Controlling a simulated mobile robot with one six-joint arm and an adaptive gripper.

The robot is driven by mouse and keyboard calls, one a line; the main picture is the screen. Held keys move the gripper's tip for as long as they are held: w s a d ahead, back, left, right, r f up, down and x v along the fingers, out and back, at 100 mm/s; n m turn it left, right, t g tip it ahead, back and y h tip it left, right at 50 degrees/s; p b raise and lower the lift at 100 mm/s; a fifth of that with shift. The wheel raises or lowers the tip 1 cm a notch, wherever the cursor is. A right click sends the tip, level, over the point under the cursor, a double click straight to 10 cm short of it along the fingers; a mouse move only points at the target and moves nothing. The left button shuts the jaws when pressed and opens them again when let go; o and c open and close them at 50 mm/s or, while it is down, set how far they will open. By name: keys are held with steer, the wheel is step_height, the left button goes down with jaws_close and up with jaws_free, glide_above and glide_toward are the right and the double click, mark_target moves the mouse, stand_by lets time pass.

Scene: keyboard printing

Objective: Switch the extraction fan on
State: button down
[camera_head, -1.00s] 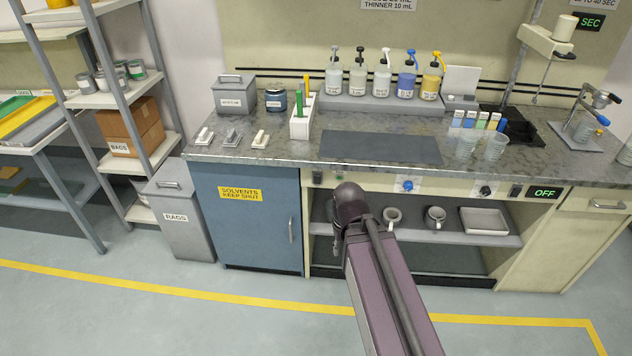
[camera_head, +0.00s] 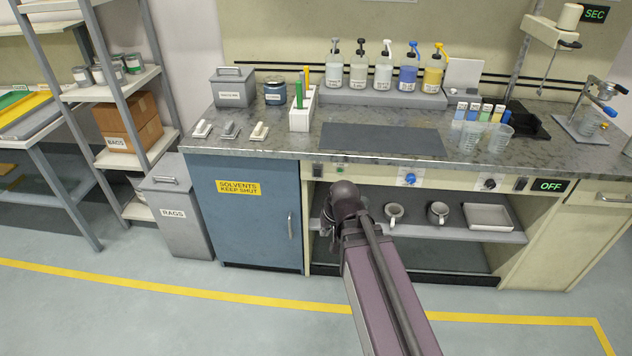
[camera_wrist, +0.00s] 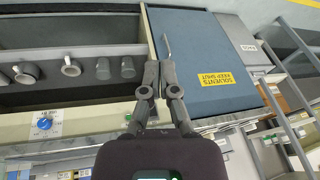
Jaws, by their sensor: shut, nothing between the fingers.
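The bench front strip holds a small dark switch (camera_head: 316,169) with a green spot (camera_head: 340,170) beside it at the left. A second dark switch (camera_head: 520,184) sits at the right next to a display reading OFF (camera_head: 551,186). I cannot read which control is the extraction fan's. My gripper (camera_wrist: 159,78) is shut and empty in the wrist view, its fingers near the blue cabinet's edge.
A blue knob (camera_head: 410,179) and a black knob (camera_head: 489,184) sit on the strip between the switches. The blue solvents cabinet (camera_head: 240,225) is at the left, its handle sticking out. Mugs and a tray (camera_head: 487,215) stand on the open shelf. Floor in front is clear.

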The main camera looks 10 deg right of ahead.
steer(key=w+a+f+m+t+y+b, duration=0.2)
steer(key=w+a+f+t+b, duration=0.25)
steer(key=w+b, duration=0.45)
steer(key=m+t+h+b, duration=0.9)
steer(key=m+t+b, duration=0.3)
steer(key=m+b, duration=0.8)
glide_toward(317, 170)
steer(key=s+a+n+b, duration=0.1)
steer(key=s+b, duration=0.1)
steer(key=s, duration=0.4)
steer(key=shift+a+f+n, duration=0.2)
steer(key=shift+a+n, duration=0.1)
steer(key=shift+w, duration=0.15)
steer(key=p+x, duration=0.1)
steer(key=x, duration=0.5)
steer(key=p+x, duration=0.1)
steer(key=x, duration=0.6)
steer(key=shift+w+d+f, duration=0.15)
steer(key=shift+w+d, duration=0.05)
steer(key=shift+w, duration=0.15)
